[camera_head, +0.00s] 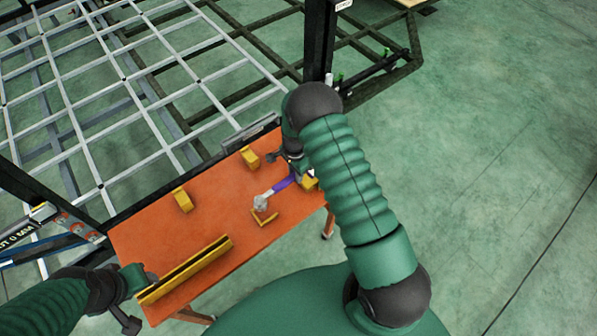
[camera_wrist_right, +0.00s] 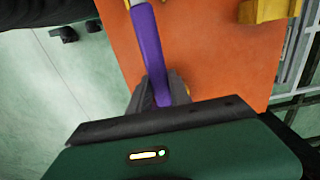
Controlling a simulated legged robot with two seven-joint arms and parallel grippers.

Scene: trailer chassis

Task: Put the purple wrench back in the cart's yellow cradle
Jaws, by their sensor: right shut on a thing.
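The purple wrench (camera_head: 283,186) has a purple handle and a silver head, which points to the lower left over the orange cart top. My right gripper (camera_head: 297,172) is shut on its handle; the wrist view shows the handle (camera_wrist_right: 150,50) between the dark fingers (camera_wrist_right: 160,92). A yellow angled bracket (camera_head: 264,219) lies just below the silver head, and a yellow block (camera_head: 311,184) is by the handle end. These look like cradle parts. I cannot tell whether the wrench touches them. My left gripper (camera_head: 132,298) is at the cart's lower left corner; its fingers are unclear.
The orange cart top (camera_head: 215,225) also carries two yellow blocks (camera_head: 182,200) (camera_head: 250,157) and a long yellow channel (camera_head: 187,270) along its near edge. A metal grid frame (camera_head: 110,90) and a dark post (camera_head: 319,45) stand behind. Green floor is clear at right.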

